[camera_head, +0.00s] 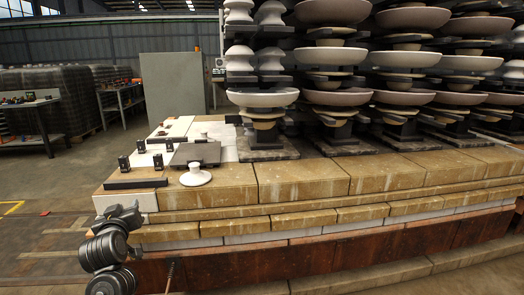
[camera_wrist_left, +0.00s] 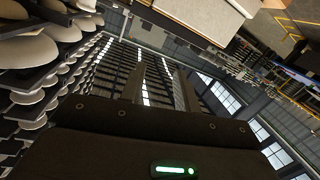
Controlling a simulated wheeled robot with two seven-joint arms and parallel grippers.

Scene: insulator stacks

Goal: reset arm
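My left arm with its gripper (camera_head: 122,216) shows at the lower left of the head view, in front of the brick platform's left corner and apart from the insulators. The finger state is too small to tell there. In the left wrist view the two fingers of my left gripper (camera_wrist_left: 161,85) stand apart with nothing between them. A small white insulator (camera_head: 196,177) sits on the platform's near left part, beside a dark square plate (camera_head: 196,154). Large insulator stacks (camera_head: 262,98) stand on the platform to the right. My right gripper is not in view.
The brick platform (camera_head: 300,180) runs across the middle to the right edge. Small black blocks (camera_head: 124,163) and a black bar (camera_head: 136,184) lie at its left end. A grey cabinet (camera_head: 172,83) and a side table (camera_head: 28,104) stand behind. Open floor lies left.

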